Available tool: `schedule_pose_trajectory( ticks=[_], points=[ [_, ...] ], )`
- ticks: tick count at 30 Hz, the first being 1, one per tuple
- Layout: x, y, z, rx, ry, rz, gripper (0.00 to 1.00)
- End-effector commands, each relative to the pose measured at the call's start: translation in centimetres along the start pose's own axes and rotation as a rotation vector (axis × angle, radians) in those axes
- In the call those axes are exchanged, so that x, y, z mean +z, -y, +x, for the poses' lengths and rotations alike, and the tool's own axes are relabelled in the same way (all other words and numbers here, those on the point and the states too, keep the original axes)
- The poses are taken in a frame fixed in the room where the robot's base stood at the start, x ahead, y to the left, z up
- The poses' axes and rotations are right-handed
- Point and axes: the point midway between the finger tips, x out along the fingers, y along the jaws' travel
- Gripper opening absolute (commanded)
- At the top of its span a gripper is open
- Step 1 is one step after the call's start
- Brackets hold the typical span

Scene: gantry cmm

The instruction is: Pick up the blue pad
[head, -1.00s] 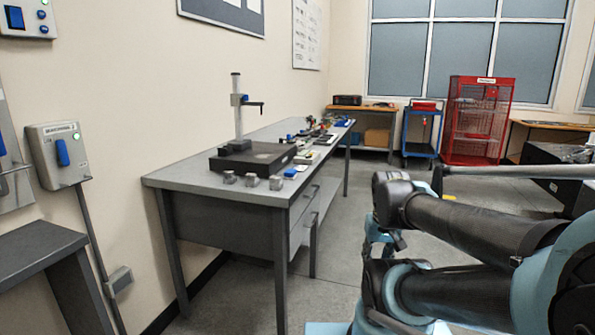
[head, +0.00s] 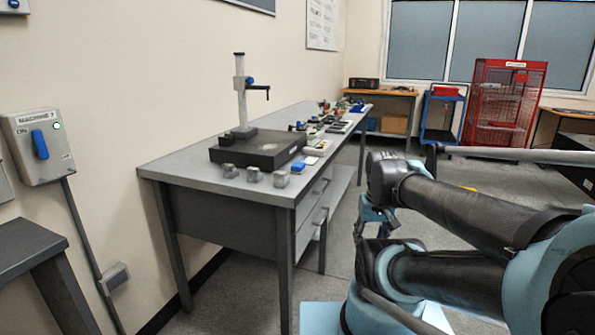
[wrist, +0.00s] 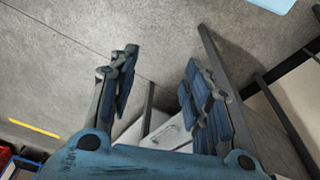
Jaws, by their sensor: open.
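A small blue item (head: 298,167), which looks like the blue pad, lies on the near right part of the grey workbench (head: 180,165), beside several small grey blocks (head: 254,174). It is too small to make out in detail. My gripper (wrist: 158,80) shows in the wrist view with its two blue-padded fingers spread apart and nothing between them. It is over the floor, with the bench's drawer side (wrist: 165,132) behind and below the fingers. The pad cannot be made out in the wrist view. In the head view my gripper cannot be clearly told from my arm.
A dark granite block with a measuring stand (head: 242,100) stands on the bench behind the grey blocks. Several small items line the bench's far end. A red cage (head: 504,105) and a blue cart (head: 442,115) stand at the back. Floor right of the bench is open.

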Motion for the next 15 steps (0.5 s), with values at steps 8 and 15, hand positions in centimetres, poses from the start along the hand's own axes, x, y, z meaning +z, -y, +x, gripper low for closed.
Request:
schedule_pose_trajectory(
  ticks=[8, 15],
  points=[
    [-3.9, 0.9, -4.5, -0.010, 0.019, -0.134, 0.73],
    [-11.1, 3.2, -10.3, -0.029, 0.052, -0.351, 0.73]
  ],
)
